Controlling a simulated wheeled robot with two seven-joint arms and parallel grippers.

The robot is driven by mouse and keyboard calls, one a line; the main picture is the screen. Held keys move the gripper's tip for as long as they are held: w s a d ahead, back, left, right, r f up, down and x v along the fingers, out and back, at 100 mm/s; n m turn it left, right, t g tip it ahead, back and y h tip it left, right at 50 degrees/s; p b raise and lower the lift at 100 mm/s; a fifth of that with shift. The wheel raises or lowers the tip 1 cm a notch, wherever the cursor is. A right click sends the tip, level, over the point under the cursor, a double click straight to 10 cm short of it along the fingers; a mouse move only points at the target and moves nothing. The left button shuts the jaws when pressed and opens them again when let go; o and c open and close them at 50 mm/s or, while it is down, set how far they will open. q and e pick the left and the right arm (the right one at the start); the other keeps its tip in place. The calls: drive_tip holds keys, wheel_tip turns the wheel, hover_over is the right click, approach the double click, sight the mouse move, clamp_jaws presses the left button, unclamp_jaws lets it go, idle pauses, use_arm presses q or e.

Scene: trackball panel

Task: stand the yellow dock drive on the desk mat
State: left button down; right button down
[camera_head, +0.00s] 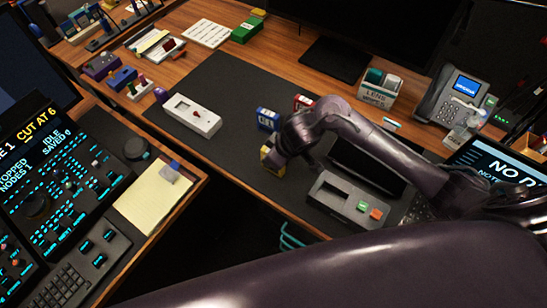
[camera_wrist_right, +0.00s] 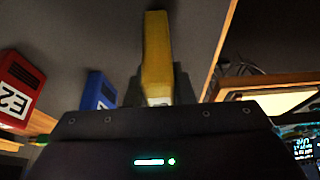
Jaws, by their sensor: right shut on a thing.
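The yellow dock drive (camera_head: 267,157) is at the front part of the dark desk mat (camera_head: 236,82), partly hidden by my right gripper (camera_head: 279,161). In the right wrist view the yellow drive (camera_wrist_right: 156,48) stands out long and narrow between the fingers of my right gripper (camera_wrist_right: 158,90), which is shut on it. I cannot tell whether the drive touches the mat. My left gripper is not in view.
A blue drive (camera_head: 267,119) and a red drive (camera_head: 303,102) stand on the mat just behind. A white device (camera_head: 191,115) lies left, and a grey dock (camera_head: 345,199) with green and orange buttons lies right. The mat's back middle is clear.

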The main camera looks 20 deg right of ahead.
drive_tip(key=shift+f, duration=0.15)
drive_tip(key=c, duration=1.3)
unclamp_jaws()
drive_tip(key=shift+o, duration=0.2)
drive_tip(key=p+v, duration=0.3)
drive_tip(key=v, duration=0.9)
drive_tip(key=shift+r, duration=0.25)
drive_tip(key=shift+s, duration=0.1)
